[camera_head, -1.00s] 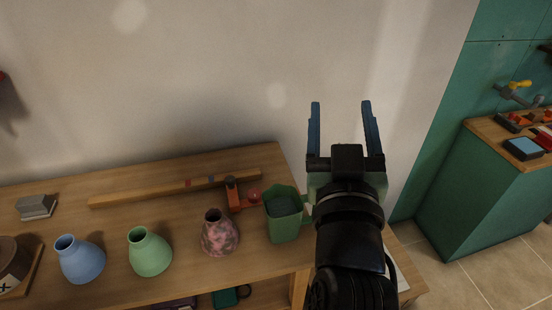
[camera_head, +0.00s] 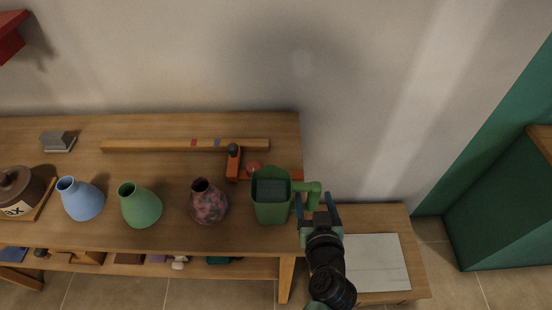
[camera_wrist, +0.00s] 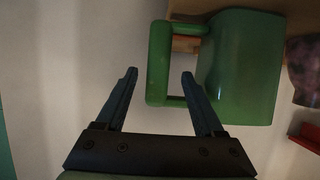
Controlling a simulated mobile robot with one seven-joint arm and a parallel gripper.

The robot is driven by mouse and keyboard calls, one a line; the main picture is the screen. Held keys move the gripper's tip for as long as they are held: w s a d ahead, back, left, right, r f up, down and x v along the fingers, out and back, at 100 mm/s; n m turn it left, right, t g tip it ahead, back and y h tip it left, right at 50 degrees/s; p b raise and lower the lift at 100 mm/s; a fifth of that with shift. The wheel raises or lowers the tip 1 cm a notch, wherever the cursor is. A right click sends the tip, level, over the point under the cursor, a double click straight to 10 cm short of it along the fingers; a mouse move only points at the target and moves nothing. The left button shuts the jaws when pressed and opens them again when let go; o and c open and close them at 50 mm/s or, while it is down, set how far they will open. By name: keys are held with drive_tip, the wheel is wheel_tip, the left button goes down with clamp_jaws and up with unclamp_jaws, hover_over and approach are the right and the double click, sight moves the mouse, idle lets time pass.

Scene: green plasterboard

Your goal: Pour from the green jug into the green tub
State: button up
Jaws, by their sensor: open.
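The green jug (camera_head: 271,210) stands upright near the right end of the workbench, with dark grey contents inside. Its handle (camera_head: 314,188) points right, past the bench edge; the jug (camera_wrist: 240,70) and handle (camera_wrist: 157,65) also show in the wrist view. My gripper (camera_head: 313,196) is open at the handle. In the wrist view my fingertips (camera_wrist: 159,72) lie on either side of the handle's upright bar, with nothing clamped; contact is unclear. The other green vessel (camera_head: 141,207), rounded with a narrow neck, stands left of the jug; I cannot tell whether it is the tub.
A mottled pink vase (camera_head: 209,204) stands just left of the jug, and a blue vase (camera_head: 82,200) farther left. An orange clamp-like tool (camera_head: 233,165) and a long wooden bar (camera_head: 170,145) lie behind. A lower surface with a pale sheet (camera_head: 377,262) is at right.

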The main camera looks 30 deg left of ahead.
drive_tip(key=x, duration=0.5)
drive_tip(key=shift+w+f+p, duration=0.3)
drive_tip(key=shift+f+p, duration=0.05)
drive_tip(key=shift+f, duration=0.05)
clamp_jaws()
idle(1.3)
